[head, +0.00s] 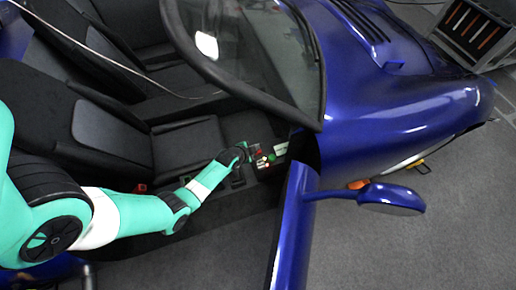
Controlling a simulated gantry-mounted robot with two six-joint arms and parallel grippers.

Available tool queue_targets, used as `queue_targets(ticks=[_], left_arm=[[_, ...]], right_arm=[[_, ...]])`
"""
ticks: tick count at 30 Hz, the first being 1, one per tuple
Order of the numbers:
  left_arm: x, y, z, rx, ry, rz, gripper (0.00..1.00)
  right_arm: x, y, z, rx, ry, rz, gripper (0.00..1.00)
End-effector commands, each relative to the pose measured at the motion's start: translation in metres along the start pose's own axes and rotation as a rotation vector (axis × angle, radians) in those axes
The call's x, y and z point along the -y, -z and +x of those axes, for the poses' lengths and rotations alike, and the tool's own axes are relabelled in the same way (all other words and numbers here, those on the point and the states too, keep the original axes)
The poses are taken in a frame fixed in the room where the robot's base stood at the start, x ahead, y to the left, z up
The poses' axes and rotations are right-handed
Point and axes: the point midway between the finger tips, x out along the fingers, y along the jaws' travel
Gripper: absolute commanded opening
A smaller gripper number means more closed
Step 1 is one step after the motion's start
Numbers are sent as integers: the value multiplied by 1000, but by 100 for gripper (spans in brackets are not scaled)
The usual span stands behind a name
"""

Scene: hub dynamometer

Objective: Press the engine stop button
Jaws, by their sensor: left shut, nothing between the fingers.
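A small dark control box (266,169) with red and green buttons and a pale label plate (281,148) sits inside the blue car, near the base of the windscreen. A red button (258,154) shows on its left part, and a green one (271,158) is just right of it. I cannot read which is marked engine stop. My left gripper (246,150) is shut and empty, with its tip right beside the red button. I cannot tell whether they touch. My right gripper is out of view.
The open blue door (294,225) with its mirror (392,199) stands right of my arm. The windscreen frame (225,84) rises just above the gripper. Black seats (55,115) fill the left. A tool rack (474,32) stands at the top right.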

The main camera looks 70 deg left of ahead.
Motion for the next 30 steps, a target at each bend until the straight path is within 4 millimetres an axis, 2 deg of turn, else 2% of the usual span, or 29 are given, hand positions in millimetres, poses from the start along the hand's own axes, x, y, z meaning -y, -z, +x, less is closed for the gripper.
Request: queue_targets(ticks=[8, 23, 30], left_arm=[[2, 2, -2, -1, 1, 0, 0], [30, 30, -42, 0, 1, 0, 0], [30, 30, -42, 0, 1, 0, 0]], right_arm=[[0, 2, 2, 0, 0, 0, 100], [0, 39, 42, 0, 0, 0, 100], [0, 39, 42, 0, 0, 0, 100]])
